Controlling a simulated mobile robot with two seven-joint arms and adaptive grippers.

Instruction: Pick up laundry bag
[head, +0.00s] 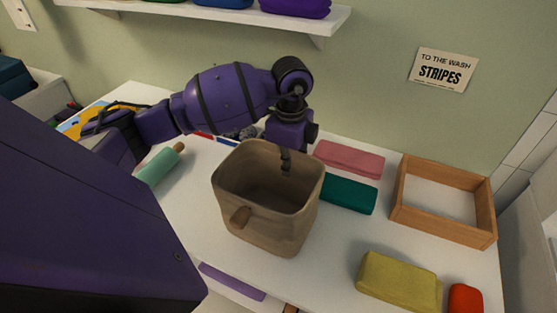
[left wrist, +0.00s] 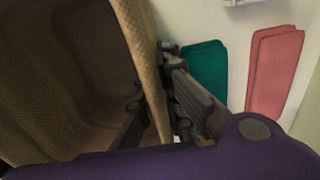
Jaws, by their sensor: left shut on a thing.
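The laundry bag (head: 270,232) is a beige, open-topped woven bag with a brown handle tab on its front. It stands upright over the white table in the middle of the head view, and its inside looks empty. My left gripper (head: 286,160) reaches down over its far rim, with a finger inside. In the left wrist view the bag's rim (left wrist: 150,70) runs between the two fingers of the left gripper (left wrist: 157,118), which is shut on it. I cannot tell whether the bag's base touches the table. My right gripper is not in view.
Behind and right of the bag lie a folded teal cloth (head: 348,194) and a pink cloth (head: 349,158). A wooden frame tray (head: 442,221), a yellow cloth (head: 400,282) and a red item (head: 466,299) are further right. A mint roll (head: 158,166) lies left. A shelf (head: 330,18) hangs above.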

